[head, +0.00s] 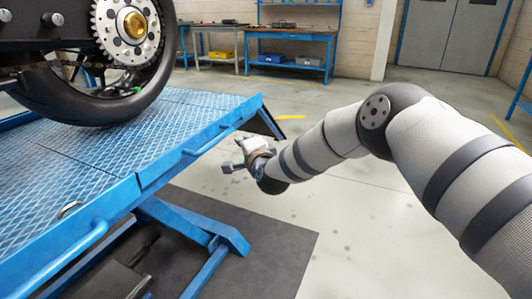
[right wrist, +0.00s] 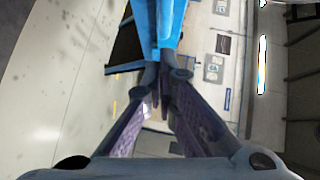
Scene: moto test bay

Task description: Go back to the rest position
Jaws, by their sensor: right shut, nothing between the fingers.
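My right arm comes in from the right in the head view, bent at the elbow. My right gripper (head: 232,167) is beside the right edge of the blue lift platform (head: 180,120), over the floor, and looks apart from it. In the right wrist view the fingers of my right gripper (right wrist: 165,80) come together at their tips, shut and empty. A blue part (right wrist: 160,25) shows beyond the tips; I cannot tell exactly which part it is. My left gripper is in neither view.
A motorcycle's wheel (head: 90,100) stands on the lift. A blue rail (head: 75,250) runs along the lift's near edge. A blue workbench (head: 290,40) and grey doors (head: 440,35) are at the back. The floor (head: 370,220) under my right arm is clear.

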